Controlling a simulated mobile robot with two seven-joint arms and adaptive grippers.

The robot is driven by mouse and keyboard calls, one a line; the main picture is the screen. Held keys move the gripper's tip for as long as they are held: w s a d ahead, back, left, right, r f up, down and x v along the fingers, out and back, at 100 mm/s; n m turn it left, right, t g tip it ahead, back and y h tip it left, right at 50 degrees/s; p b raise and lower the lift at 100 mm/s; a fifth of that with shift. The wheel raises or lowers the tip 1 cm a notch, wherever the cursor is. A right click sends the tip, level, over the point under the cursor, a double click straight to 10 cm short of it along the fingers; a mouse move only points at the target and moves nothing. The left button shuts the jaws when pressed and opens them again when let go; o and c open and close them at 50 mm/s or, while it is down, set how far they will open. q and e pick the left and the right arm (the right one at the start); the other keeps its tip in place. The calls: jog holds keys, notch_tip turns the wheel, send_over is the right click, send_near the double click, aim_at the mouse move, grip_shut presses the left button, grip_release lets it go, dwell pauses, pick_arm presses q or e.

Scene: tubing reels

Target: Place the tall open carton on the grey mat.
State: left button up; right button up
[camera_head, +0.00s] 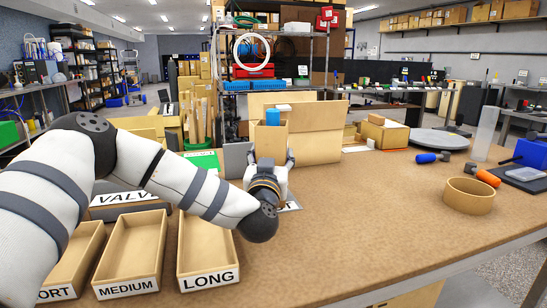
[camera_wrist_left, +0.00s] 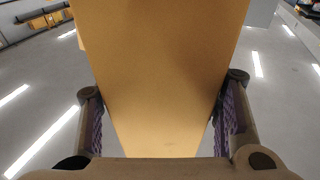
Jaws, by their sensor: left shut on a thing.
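The tall open carton (camera_head: 270,142) is tan and upright, with a blue item showing at its open top. My left gripper (camera_head: 270,168) is shut on it from the near side. In the left wrist view the carton (camera_wrist_left: 165,75) fills the space between the two purple-padded fingers (camera_wrist_left: 165,122). I cannot tell whether the carton's base touches anything. My right gripper is not in view.
A larger open carton (camera_head: 318,138) stands close behind and right. A green mat (camera_head: 203,160) lies to the left. Trays labelled MEDIUM (camera_head: 128,250) and LONG (camera_head: 207,250) sit in front. A tan ring (camera_head: 470,196) lies at right. The table's middle is clear.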

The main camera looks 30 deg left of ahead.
pick_arm(q)
jog(key=shift+r, duration=0.25)
jog(key=o, duration=1.2)
jog(key=shift+f, duration=0.25)
jog(key=shift+r, duration=0.2)
jog(key=p+v, duration=0.1)
jog(key=v, duration=1.1)
jog(key=shift+f, duration=0.1)
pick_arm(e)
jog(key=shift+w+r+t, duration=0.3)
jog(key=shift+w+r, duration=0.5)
